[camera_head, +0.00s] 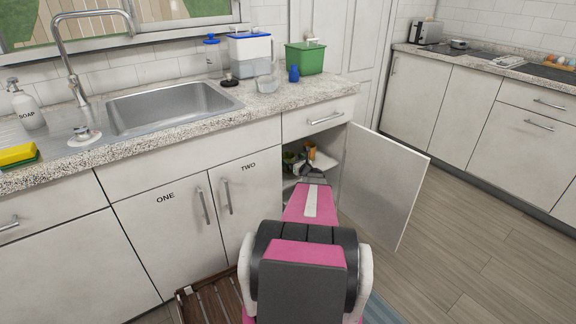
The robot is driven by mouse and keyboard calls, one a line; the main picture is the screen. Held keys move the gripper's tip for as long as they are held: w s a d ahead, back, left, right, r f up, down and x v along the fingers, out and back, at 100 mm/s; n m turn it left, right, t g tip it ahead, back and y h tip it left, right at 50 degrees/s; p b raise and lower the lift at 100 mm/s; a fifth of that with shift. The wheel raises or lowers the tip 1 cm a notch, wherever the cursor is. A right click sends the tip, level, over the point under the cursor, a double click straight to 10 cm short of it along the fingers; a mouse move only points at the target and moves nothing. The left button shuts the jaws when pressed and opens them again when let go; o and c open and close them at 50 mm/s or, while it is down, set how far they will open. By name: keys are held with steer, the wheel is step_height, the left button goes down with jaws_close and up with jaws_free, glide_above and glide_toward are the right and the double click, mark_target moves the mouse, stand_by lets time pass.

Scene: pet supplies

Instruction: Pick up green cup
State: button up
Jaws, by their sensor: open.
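A small green cup-like item (289,158) stands inside the open cabinet under the counter, near the left side of the opening. It is small and partly shaded, so I cannot be sure of its shape. An orange-brown item (311,150) stands to its right on the same shelf. My gripper (309,168) reaches into the cabinet opening, in front of and to the right of the green item. Its jaws are open and appear empty. My arm hides the lower part of the cabinet.
The open cabinet door (385,190) stands to the right of my arm. A drawer (312,118) is shut above the opening. A brown slatted object (210,297) lies at lower left.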

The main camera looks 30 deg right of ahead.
mark_target(289, 156)
steer(key=w, duration=0.4)
steer(key=c, duration=1.2)
steer(key=shift+r, duration=0.1)
